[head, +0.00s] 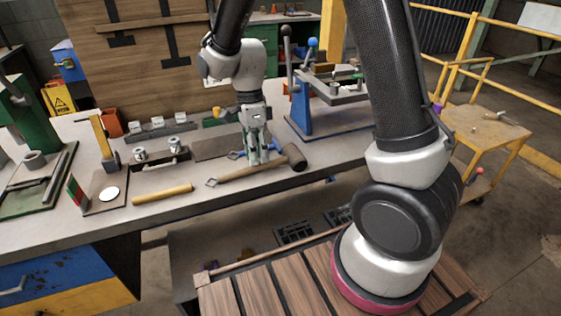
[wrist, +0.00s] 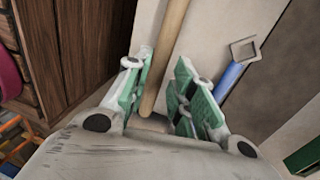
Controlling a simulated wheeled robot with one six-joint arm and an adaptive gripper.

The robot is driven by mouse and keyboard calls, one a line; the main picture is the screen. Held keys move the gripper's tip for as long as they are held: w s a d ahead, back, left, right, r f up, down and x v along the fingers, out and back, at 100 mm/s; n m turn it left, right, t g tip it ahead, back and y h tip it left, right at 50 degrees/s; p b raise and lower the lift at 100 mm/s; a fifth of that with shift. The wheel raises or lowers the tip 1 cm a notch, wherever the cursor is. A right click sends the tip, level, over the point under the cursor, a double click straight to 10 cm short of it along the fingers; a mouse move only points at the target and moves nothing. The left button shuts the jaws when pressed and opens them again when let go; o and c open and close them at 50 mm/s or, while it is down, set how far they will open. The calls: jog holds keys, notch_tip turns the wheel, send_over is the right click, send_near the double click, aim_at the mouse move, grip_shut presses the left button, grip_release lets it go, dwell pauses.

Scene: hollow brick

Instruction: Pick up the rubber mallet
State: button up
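The rubber mallet has a long wooden handle (head: 236,175) and a dark cylindrical head (head: 296,157), and lies on the workbench near its front edge. My gripper (head: 257,158) points down at the handle, left of the head. In the wrist view the handle (wrist: 168,50) runs between the two green-and-white fingers of my gripper (wrist: 160,82). The fingers are apart, with a clear gap on the right side of the handle. The mallet's head is not visible in the wrist view.
A blue-handled tool with a square loop (wrist: 232,70) lies close to the right finger. A wooden cylinder (head: 162,193) lies left on the bench (head: 225,193). A blue vise-like stand (head: 301,105) stands behind right. A metal block with knobs (head: 158,160) is at left.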

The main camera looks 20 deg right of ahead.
aim_at(255, 169)
jog(key=f, duration=0.3)
jog(key=shift+s+f, duration=0.2)
jog(key=shift+s, duration=0.15)
grip_shut()
